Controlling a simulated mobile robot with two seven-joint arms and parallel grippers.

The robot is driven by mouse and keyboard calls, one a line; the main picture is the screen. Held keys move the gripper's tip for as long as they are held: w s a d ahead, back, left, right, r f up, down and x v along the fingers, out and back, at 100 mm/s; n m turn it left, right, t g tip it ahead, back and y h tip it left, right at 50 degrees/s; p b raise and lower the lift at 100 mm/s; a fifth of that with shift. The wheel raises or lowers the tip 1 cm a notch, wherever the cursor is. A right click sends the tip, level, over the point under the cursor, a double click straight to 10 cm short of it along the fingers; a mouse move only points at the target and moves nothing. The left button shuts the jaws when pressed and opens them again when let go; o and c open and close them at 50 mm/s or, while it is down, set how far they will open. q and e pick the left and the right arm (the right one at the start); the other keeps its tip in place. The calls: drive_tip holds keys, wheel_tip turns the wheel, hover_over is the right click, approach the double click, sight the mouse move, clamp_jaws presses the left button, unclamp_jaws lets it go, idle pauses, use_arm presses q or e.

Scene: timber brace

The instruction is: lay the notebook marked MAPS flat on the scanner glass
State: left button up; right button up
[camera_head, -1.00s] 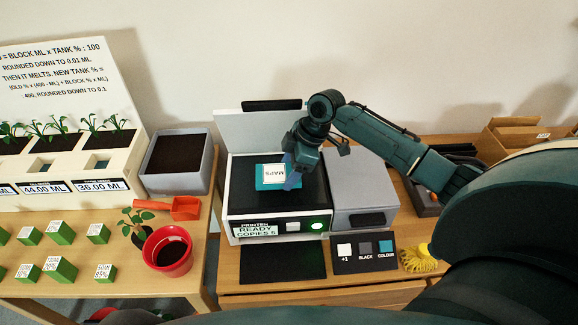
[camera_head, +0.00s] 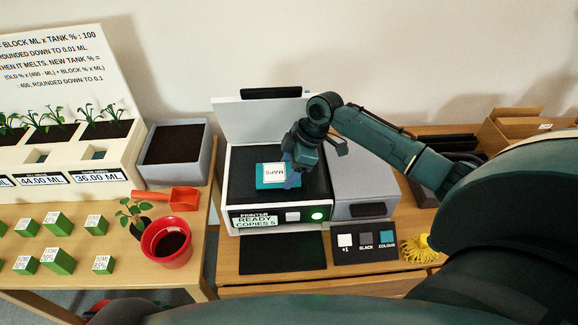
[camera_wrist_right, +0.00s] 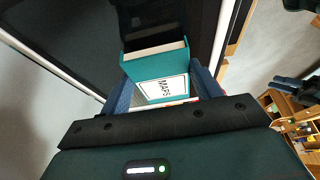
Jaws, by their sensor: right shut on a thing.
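The teal notebook marked MAPS (camera_head: 272,177) is over the dark scanner glass (camera_head: 245,158) of the printer, its white label towards the head camera. My right gripper (camera_head: 289,170) is shut on it from its right side. In the right wrist view the notebook (camera_wrist_right: 155,63) is between the two blue fingers of the right gripper (camera_wrist_right: 163,95), with its label and pale page edge showing. The glass (camera_wrist_right: 75,45) is behind it there. I cannot tell whether the notebook touches the glass. My left gripper is not in view.
The printer's raised lid (camera_head: 262,120) stands behind the glass. A grey unit (camera_head: 358,185) adjoins on the right. A dark pad (camera_head: 282,252) and a button panel (camera_head: 364,241) lie in front. A red pot (camera_head: 167,243) and green blocks (camera_head: 58,224) are on the left table.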

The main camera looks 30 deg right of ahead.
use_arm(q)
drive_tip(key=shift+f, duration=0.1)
use_arm(e)
drive_tip(key=shift+f, duration=0.45)
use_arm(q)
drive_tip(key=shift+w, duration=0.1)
use_arm(e)
drive_tip(key=o, duration=1.1)
drive_tip(key=shift+c, duration=0.2)
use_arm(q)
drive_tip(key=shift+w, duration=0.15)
